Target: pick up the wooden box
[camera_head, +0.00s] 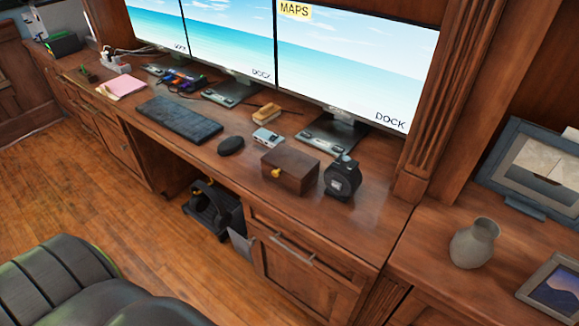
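The wooden box (290,171) is a small dark brown chest with a yellow metal clasp on its front. It sits closed on the wooden desk (327,217), toward the desk's right part and near the front edge. A black round device (342,178) stands close to its right side. A small silver device (266,138) lies behind and to its left. Neither of my grippers shows in the head view.
A mouse (231,146) and keyboard (180,119) lie left of the box. Monitors (355,62) stand behind it. A grey vase (474,243) stands on the right-hand surface. A black chair (65,285) fills the lower left. Wood floor (150,210) is open before the desk.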

